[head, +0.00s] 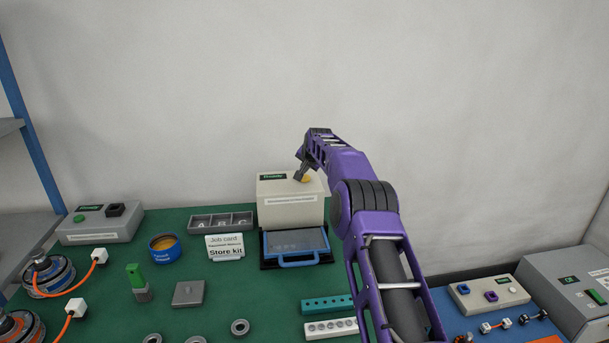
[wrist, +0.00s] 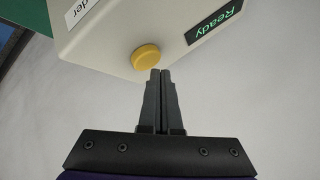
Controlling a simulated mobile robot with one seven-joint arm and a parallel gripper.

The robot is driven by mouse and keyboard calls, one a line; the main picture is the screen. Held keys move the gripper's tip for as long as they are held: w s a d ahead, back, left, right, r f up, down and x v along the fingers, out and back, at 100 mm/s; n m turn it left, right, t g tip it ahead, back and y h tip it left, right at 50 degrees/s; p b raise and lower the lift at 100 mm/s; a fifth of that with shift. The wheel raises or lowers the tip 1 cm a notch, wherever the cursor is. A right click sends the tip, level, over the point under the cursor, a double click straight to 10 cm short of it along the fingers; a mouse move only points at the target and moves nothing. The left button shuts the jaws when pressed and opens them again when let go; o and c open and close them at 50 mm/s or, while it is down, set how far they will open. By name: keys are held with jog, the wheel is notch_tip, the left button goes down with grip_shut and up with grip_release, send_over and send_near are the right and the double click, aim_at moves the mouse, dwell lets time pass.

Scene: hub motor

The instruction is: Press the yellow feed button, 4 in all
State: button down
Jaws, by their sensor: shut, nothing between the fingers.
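In the wrist view the round yellow button (wrist: 146,57) stands out from the cream face of the box (wrist: 110,40), beside a green "Ready" display (wrist: 214,22). My gripper (head: 300,178) is shut and empty, pointing down at the top of the box. In the wrist view its fingertips (wrist: 160,72) are close beside the button's edge. Whether they touch it I cannot tell.
A blue-framed tray (head: 297,243) is at the front of the box. A grey compartment tray (head: 221,222) and a job card (head: 225,247) are to its left. A grey box with a green button (head: 100,224) stands further left.

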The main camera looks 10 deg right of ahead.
aim_at(304, 178)
jog(key=shift+r, duration=0.1)
notch_tip(304, 178, up, 3)
jog(key=shift+f+p, duration=0.1)
jog(key=shift+p, duration=1.05)
jog(key=shift+r, duration=1.05)
